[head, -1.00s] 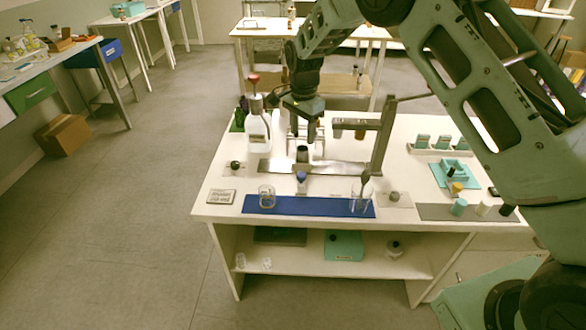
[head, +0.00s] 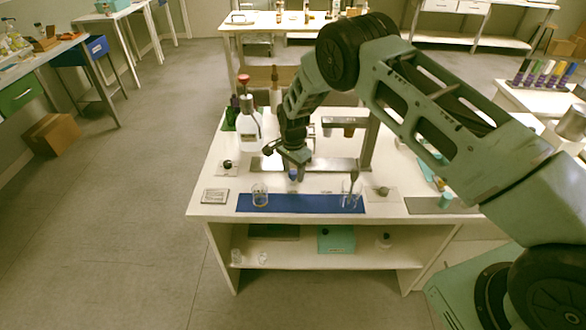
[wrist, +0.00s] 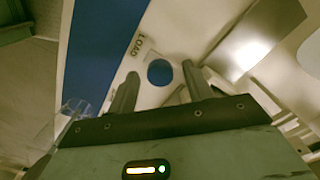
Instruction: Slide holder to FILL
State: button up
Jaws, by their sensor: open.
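A small holder piece with a round blue top (head: 293,174) stands on the white table, behind the blue mat. Its blue top (wrist: 160,72) shows in the wrist view, beside the printed word LOAD (wrist: 134,46). My gripper (head: 297,168) is just above it, pointing down. In the wrist view the two fingers of my gripper (wrist: 160,88) are open, one on each side of the blue top, with gaps. I cannot tell how far the tips are above it. A FILL label is not readable in either view.
A metal stand (head: 367,140) with an overhanging arm rises at the right of a steel plate. A white bottle with a red top (head: 249,130) stands to the left. The blue mat (head: 300,203) holds a glass (head: 260,195) at left and a beaker (head: 351,196) at right.

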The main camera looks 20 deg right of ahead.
grip_shut()
jog(key=shift+w+a+f+b, duration=0.1)
jog(key=shift+a+b, duration=0.15)
jog(key=shift+b, duration=0.05)
jog(key=w+a+b, duration=0.1)
jog(key=a+b, duration=0.1)
jog(key=a, duration=0.1)
jog(key=w+a+b, duration=0.1)
jog(key=a+b, duration=0.1)
jog(key=a, duration=0.1)
jog(key=w+a+b, duration=0.1)
jog(key=a+b, duration=0.2)
jog(key=shift+w+a, duration=0.1)
jog(key=shift+a, duration=0.25)
jog(key=shift+w+a, duration=0.1)
jog(key=shift+a, duration=0.3)
grip_release()
